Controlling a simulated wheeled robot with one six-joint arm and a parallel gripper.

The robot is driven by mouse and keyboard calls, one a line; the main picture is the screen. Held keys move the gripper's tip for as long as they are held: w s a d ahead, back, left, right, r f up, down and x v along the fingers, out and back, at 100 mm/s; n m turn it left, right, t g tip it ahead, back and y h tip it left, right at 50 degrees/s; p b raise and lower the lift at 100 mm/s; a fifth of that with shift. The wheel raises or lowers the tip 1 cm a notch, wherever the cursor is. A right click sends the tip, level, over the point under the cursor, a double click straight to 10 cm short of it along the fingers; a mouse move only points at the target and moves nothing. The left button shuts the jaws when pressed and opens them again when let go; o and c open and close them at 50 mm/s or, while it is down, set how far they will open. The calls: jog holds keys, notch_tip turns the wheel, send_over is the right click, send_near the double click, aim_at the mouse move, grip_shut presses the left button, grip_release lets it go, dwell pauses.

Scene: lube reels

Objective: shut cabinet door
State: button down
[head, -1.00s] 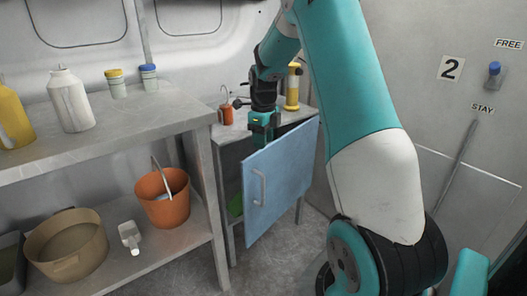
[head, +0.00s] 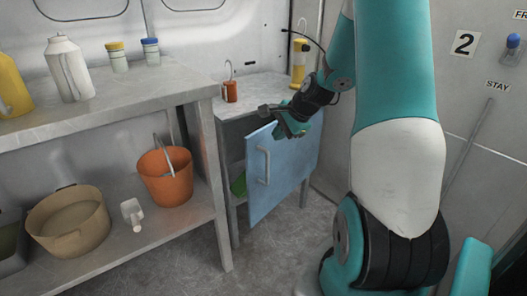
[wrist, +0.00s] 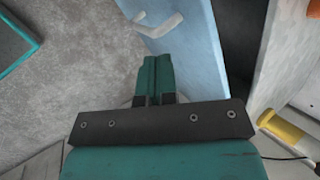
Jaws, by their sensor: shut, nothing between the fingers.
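The cabinet door (head: 287,172) is a light blue panel with a pale bar handle (head: 264,166). It stands ajar in the head view, swung out from the small grey cabinet (head: 234,119). A green thing (head: 239,184) shows inside through the gap. The handle (wrist: 160,25) lies beyond the fingertips. I cannot tell whether the fingers touch the door.
A grey workbench (head: 160,92) with bottles on top stands at the left. Its lower shelf holds an orange bucket (head: 166,178), a tan tub (head: 70,220) and a white scoop (head: 132,213). An orange oil can (head: 230,92) and a yellow cylinder (head: 299,66) stand on the cabinet.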

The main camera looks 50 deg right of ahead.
aim_at(257, 149)
jog(key=w+f+n+t+b, duration=0.1)
jog(key=w+f, duration=0.1)
jog(key=w+f+n+t+b, duration=0.1)
jog(key=w+f, duration=0.1)
jog(key=w+f+n+t+b, duration=0.1)
jog(key=w+f, duration=0.1)
jog(key=shift+a+f+h, duration=0.15)
jog(key=shift+a+h, duration=0.15)
dwell(0.3)
